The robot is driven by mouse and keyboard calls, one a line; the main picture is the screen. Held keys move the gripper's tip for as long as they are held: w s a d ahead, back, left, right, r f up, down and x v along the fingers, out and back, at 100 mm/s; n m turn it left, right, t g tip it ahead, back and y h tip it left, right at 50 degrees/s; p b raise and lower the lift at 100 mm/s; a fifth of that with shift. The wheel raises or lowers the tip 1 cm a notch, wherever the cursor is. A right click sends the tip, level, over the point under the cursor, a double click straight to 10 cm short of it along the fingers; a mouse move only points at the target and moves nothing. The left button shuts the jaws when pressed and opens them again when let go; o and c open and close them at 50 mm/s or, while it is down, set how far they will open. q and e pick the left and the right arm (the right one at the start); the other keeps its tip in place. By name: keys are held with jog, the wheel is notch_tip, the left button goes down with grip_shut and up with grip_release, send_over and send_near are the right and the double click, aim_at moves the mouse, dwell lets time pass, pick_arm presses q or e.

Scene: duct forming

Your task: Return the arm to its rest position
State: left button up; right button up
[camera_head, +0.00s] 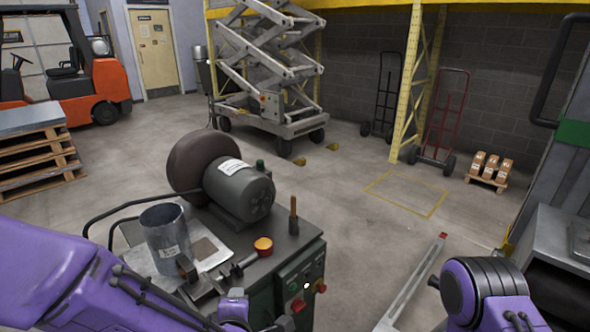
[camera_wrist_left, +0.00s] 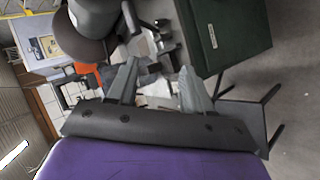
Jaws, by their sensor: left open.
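My left arm (camera_head: 60,275) reaches in from the left in the head view, low in front of the machine stand. In the left wrist view my left gripper (camera_wrist_left: 159,82) has its two fingers spread, with nothing between them. A grey metal duct (camera_head: 168,240) stands upright on the stand's top, apart from the fingers as far as I can see. My right arm (camera_head: 490,292) shows at the lower right of the head view; its gripper is out of view.
The machine stand (camera_head: 290,275) carries a motor (camera_head: 240,190), a dark round wheel (camera_head: 200,163), a wooden-handled tool (camera_head: 293,215) and an orange-topped cup (camera_head: 263,246). A grey cabinet (camera_head: 555,250) stands at the right. Open floor (camera_head: 350,230) lies between.

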pick_arm(q)
jog(key=s+a+f+m+g, duration=0.1)
jog(key=s+a+f+m, duration=0.3)
jog(key=f, duration=0.5)
jog(key=s+a+f+m+g, duration=0.2)
jog(key=a+f+m, duration=0.35)
jog(key=f, duration=0.35)
jog(key=s+a+f+g, duration=0.1)
jog(key=s+a+f, duration=0.2)
jog(key=s, duration=0.3)
jog(key=s+a+f+m+g+y+b, duration=0.1)
jog(key=s+a+f+g, duration=0.1)
jog(key=s, duration=0.4)
jog(key=s+a+f+m+g, duration=0.1)
jog(key=s+a+f, duration=0.3)
jog(key=s+f, duration=0.2)
jog(key=shift+f+g+b, duration=0.15)
jog(key=shift+g+b, duration=0.15)
jog(key=shift+w, duration=0.1)
